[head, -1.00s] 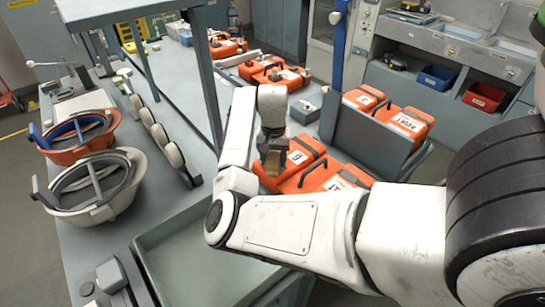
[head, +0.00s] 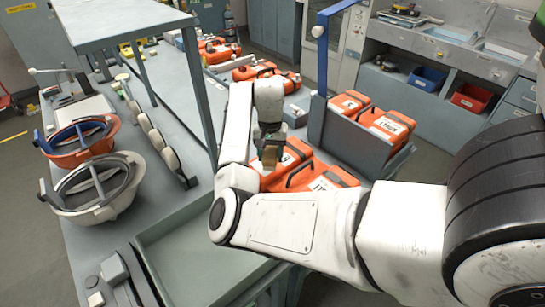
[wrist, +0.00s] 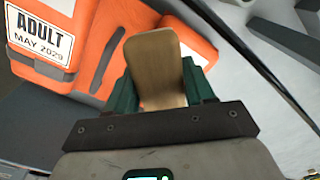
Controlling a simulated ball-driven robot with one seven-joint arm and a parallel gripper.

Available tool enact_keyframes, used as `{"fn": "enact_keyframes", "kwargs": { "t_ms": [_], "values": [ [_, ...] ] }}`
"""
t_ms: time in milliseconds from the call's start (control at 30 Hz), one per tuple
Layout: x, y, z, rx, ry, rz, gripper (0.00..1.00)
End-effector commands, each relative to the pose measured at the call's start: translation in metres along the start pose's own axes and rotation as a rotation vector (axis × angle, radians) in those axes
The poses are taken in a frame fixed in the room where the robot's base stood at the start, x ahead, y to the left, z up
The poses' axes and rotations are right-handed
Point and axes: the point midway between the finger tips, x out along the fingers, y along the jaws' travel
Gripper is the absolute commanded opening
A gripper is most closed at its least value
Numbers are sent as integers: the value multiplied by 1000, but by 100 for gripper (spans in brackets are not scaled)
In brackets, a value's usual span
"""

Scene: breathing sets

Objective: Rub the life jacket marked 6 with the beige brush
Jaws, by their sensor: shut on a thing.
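The beige brush (wrist: 156,68) is between the green fingers of my gripper (wrist: 162,90). In the head view the brush (head: 270,156) is in my gripper (head: 269,145), at the left part of the orange life jacket marked 6 (head: 289,160). My gripper partly covers that jacket, and I cannot tell whether the brush touches it. The brush's working face is hidden. In the wrist view an orange surface with a label reading ADULT MAY 2029 (wrist: 40,30) lies behind and left of the brush; no 6 shows there.
Another orange jacket (head: 322,178) lies against the marked one, nearer me. More orange packs stand in a grey rack (head: 360,145) at right and farther along the bench. A grey post (head: 198,90) rises left of my arm. Two helmets (head: 95,187) and an empty tray (head: 190,250) are at left.

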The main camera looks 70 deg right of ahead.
Motion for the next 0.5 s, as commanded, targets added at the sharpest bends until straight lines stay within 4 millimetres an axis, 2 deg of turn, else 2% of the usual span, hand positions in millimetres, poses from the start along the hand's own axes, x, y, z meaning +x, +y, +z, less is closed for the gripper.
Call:
{"fn": "enact_keyframes", "kwargs": {
  "t_ms": [200,500],
  "values": [
    [-18,-9,-3,-3,1,0,20],
    [-23,-11,-3,-4,0,0,20]
  ]
}}
